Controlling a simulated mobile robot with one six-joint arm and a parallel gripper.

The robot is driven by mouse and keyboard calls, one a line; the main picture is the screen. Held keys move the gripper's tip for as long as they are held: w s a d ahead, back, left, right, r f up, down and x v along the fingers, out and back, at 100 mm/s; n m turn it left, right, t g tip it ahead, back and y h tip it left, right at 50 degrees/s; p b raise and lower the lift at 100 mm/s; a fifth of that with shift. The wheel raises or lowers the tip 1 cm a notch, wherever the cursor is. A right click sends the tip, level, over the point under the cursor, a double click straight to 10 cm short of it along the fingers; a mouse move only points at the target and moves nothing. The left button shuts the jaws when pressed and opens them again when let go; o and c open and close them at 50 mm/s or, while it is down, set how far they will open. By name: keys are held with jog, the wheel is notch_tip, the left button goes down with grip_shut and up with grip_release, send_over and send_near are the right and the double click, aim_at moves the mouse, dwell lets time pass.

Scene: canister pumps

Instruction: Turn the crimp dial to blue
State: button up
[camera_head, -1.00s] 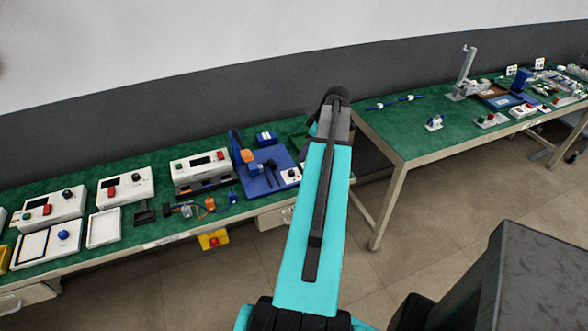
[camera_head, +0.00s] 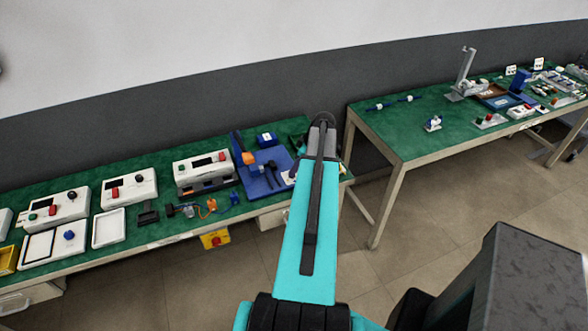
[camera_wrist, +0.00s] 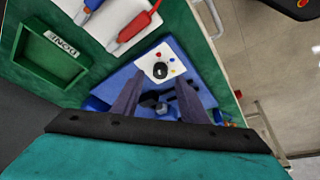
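The crimp dial (camera_wrist: 160,71) is a black round knob with a pale mark on a white plate (camera_wrist: 148,60), in the upper middle of the wrist view. Small coloured dots, including red, yellow and blue ones, sit around its upper and right side; which one the mark points to is too small to tell. The plate is on a blue base (camera_wrist: 136,73), which also shows in the head view (camera_head: 251,187). My gripper (camera_wrist: 158,79) is open, its two dark fingers apart with the dial in view between and beyond the tips. My arm hides most of the dial in the head view.
A green tray labelled DONE (camera_wrist: 52,55) and a white board with red- and blue-handled tools (camera_wrist: 115,25) lie near the base in the wrist view. White button boxes (camera_head: 129,188) stand along the left table. A second green table (camera_head: 395,135) is at right.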

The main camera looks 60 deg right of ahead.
jog(key=shift+p+x, duration=0.5)
jog(key=shift+x, duration=1.2)
grip_shut()
